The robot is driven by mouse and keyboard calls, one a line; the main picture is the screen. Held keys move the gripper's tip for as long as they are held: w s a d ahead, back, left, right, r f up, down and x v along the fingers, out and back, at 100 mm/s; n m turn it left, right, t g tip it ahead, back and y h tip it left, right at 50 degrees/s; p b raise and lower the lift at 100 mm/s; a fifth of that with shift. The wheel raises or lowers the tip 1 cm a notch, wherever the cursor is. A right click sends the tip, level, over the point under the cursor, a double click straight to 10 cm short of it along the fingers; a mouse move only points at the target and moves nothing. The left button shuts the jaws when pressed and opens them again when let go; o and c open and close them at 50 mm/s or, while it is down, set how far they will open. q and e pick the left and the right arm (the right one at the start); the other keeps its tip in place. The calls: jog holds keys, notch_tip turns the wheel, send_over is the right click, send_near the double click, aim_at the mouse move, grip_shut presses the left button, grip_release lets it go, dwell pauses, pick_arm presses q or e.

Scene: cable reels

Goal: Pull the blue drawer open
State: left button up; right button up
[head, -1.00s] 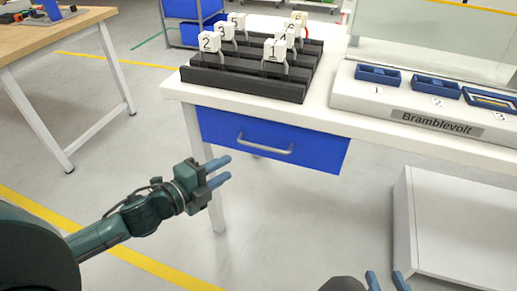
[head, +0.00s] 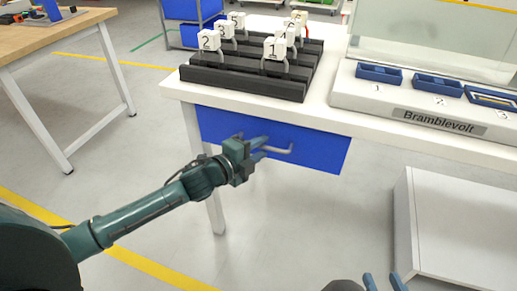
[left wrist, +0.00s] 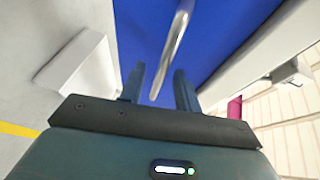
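The blue drawer (head: 318,153) sits shut under the white table's top. Its silver bar handle (head: 282,150) is partly hidden behind my left gripper in the head view. My left gripper (head: 262,149) is at the left part of the handle, fingers open. In the left wrist view, the handle (left wrist: 172,50) runs between the two open fingers (left wrist: 158,85), with the blue drawer front (left wrist: 215,35) beyond; I cannot tell whether a finger touches it. My right gripper (head: 383,283) shows at the bottom edge of the head view, its two fingers apart and empty.
The white table (head: 185,92) carries a black rack (head: 245,82) with numbered tags and a stand (head: 440,118) with small blue trays. A white box (head: 460,225) stands on the floor at right. The floor before the drawer is clear.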

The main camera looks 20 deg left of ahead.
pick_arm(q)
grip_shut()
dwell(0.4)
